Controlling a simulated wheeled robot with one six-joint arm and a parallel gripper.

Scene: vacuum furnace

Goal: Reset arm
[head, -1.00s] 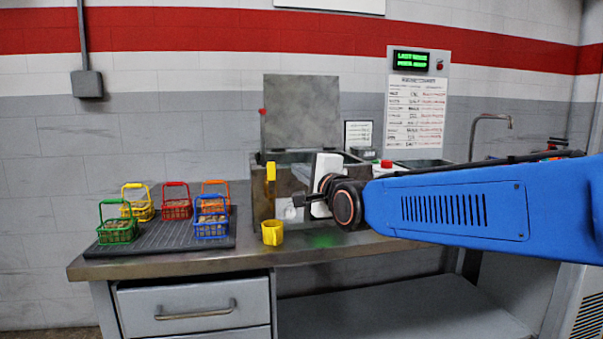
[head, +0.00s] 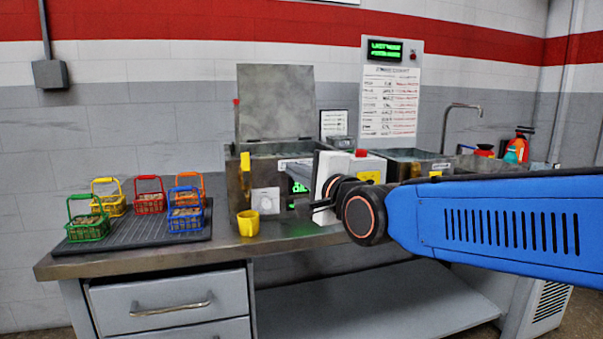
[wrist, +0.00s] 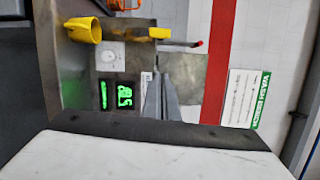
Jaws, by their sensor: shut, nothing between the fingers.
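My blue arm (head: 490,225) reaches in from the right in the head view. In the wrist view the closed grey fingers (wrist: 163,100) point toward the box's front, beside a green-lit display (wrist: 124,95). They hold nothing. Whether they touch the box cannot be told. My wrist hides part of the box front in the head view.
A yellow cup (head: 248,222) stands at the bench's front edge, left of my gripper. Several coloured wire baskets stand on a dark ribbed mat (head: 140,246) at left. Metal basins, a tap (head: 448,125) and a spray bottle (head: 520,146) are behind my arm.

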